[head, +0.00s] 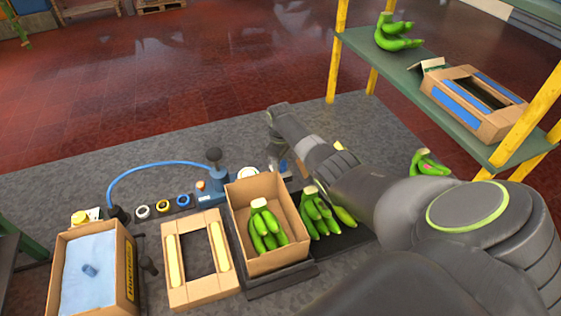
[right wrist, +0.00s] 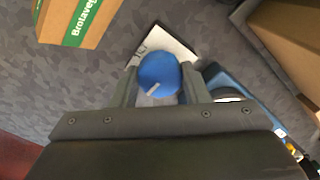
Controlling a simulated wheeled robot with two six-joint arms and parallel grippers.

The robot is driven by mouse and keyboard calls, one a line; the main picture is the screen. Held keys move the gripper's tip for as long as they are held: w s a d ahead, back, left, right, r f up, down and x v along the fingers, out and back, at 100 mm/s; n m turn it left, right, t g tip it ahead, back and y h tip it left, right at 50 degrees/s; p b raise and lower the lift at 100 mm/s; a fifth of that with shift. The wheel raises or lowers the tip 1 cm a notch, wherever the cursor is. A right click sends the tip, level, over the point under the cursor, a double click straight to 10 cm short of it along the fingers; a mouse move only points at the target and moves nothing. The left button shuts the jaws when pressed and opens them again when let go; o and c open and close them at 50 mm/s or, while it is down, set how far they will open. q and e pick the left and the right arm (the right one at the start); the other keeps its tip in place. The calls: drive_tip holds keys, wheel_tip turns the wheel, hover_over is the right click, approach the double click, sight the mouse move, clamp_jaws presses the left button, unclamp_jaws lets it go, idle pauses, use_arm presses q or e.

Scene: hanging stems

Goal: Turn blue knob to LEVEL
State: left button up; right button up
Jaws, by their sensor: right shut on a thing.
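The blue knob (right wrist: 158,72) shows in the right wrist view as a round blue cap with a short white mark near its lower edge. It sits on a white plate (right wrist: 172,40) with dark markings, partly covered by the knob and fingers; I cannot read a LEVEL label. My right gripper (right wrist: 157,88) has one finger on each side of the knob and is shut on it. In the head view my right gripper (head: 279,163) points down at the bench behind the banana box, and the knob is mostly hidden there. My left gripper is not in view.
An open carton (head: 240,205) with green bananas stands in front of the gripper, with loose bananas (head: 319,215) beside it. A blue device with a hose (head: 214,187) is to the left. A shelf (head: 400,72) with a carton stands at right.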

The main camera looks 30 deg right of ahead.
drive_tip(key=shift+w+r+n, duration=0.15)
drive_tip(key=shift+n, duration=0.25)
drive_tip(key=o, duration=1)
wheel_tip(320, 180, up, 17)
drive_tip(key=shift+r+b, duration=0.15)
drive_tip(key=shift+b, duration=0.85)
